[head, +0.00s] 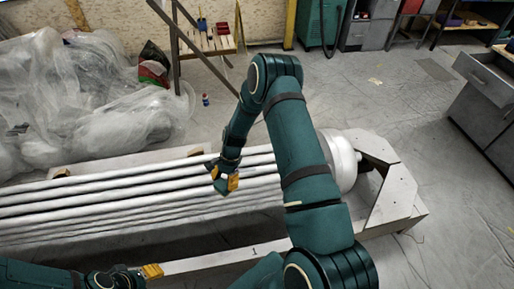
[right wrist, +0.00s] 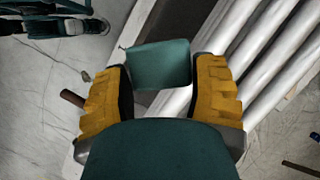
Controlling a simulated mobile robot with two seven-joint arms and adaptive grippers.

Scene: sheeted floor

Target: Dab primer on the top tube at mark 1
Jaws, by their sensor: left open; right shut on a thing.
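Several long pale tubes (head: 130,194) lie side by side on a frame, running left to right in the head view. A mark "1" (head: 254,250) is on the frame's pale front beam. My right gripper (head: 226,182) is over the tubes, shut on a mostly hidden thing; its yellow fingers also show in the right wrist view (right wrist: 160,95). A brown handle-like end (right wrist: 72,98) sticks out beside the left finger there; I cannot tell whether the teal block between the fingers belongs to it. My left gripper (head: 152,271) is open and empty near the front beam.
Plastic sheeting (head: 75,95) covers a heap at the left. A stand with small items (head: 212,42) is at the back. A small bottle (head: 205,100) stands on the floor behind the tubes. Grey drawers (head: 485,105) are at the right; the floor between is clear.

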